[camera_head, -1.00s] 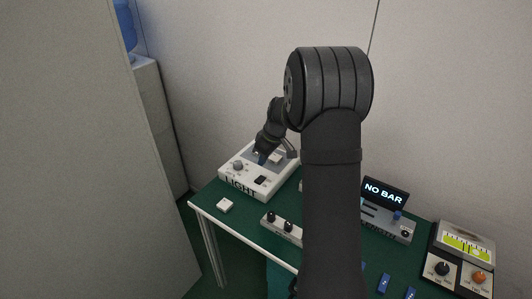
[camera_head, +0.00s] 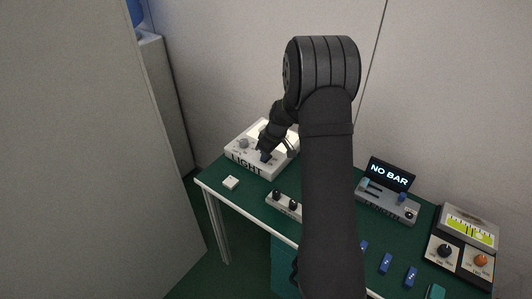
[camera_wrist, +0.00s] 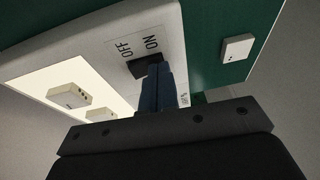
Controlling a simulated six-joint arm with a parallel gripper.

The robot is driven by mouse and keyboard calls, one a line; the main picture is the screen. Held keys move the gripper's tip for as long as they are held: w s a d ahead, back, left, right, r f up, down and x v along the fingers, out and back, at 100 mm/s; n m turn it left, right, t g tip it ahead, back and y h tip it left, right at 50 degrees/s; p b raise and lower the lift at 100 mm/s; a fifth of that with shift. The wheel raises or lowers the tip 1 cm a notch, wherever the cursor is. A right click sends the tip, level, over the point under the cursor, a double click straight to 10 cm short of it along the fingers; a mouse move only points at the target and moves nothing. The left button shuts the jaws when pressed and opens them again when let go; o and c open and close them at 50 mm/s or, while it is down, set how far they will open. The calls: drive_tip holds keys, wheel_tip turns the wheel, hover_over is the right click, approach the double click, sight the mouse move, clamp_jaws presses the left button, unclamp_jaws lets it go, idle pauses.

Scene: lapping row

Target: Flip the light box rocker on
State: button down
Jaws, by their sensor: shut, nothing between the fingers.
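The white light box (camera_head: 272,173), lettered LIGHT, sits at the far left end of the green table. In the wrist view its black rocker (camera_wrist: 139,68) is beside the printed words OFF and ON. The top panel (camera_wrist: 68,88) of the box glows pale cream and bears small pale blocks. My gripper (camera_wrist: 150,70) is shut and empty, its blue fingers pointing at the ON end of the rocker and partly hiding it. They look touching or very close. In the head view my gripper (camera_head: 264,155) is over the front of the box.
A small white block (camera_head: 231,182) lies on the table in front of the box; it also shows in the wrist view (camera_wrist: 237,47). A strip with dark knobs (camera_head: 283,202), a NO BAR display (camera_head: 389,173) and a meter box (camera_head: 461,243) stand to the right. A wall is behind.

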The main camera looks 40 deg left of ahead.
idle(0.3)
drive_tip(key=shift+w+r, duration=0.2)
drive_tip(key=shift+w, duration=0.55)
drive_tip(key=shift+r, duration=0.35)
drive_tip(key=s+a+v, duration=0.1)
drive_tip(key=s+v, duration=0.1)
drive_tip(key=v, duration=1.1)
drive_tip(key=shift+s, duration=0.4)
